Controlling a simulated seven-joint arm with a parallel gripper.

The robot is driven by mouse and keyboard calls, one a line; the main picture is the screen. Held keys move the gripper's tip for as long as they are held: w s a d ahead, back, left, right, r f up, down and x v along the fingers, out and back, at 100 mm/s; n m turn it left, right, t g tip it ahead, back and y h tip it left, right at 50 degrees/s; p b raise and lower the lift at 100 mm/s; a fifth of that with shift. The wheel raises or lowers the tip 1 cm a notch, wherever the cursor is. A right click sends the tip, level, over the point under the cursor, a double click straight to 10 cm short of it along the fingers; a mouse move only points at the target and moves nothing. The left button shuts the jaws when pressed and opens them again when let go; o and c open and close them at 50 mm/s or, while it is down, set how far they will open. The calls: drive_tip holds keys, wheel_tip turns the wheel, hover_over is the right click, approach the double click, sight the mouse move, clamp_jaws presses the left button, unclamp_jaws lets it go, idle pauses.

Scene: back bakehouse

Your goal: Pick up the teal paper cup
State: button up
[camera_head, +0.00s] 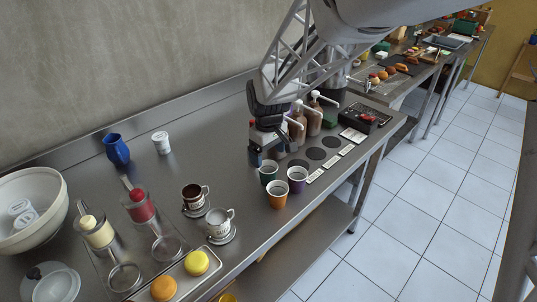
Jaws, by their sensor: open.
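The teal paper cup (266,177) stands upright on the steel counter, with a dark green outside and a pale inside. An orange cup (277,198) stands in front of it and a purple cup (298,185) to its right, all close together. My gripper (268,151) points down just behind the teal cup in the picture, dark fingers apart, with nothing visibly held. A small blue thing shows at its left finger, partly hidden. Whether the fingers touch the teal cup I cannot tell.
Pump bottles (314,117) stand behind my gripper. Dark round pads (317,154) and pale labels lie to the right. A brown cup (195,197) and a white cup (219,223) on saucers stand left of the paper cups. The counter (175,180) is bare at the left middle.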

sight(268, 169)
drive_tip(key=shift+f, duration=0.5)
drive_tip(key=shift+s+f, duration=0.1)
drive_tip(key=shift+f, duration=2.5)
drive_tip(key=c, duration=1)
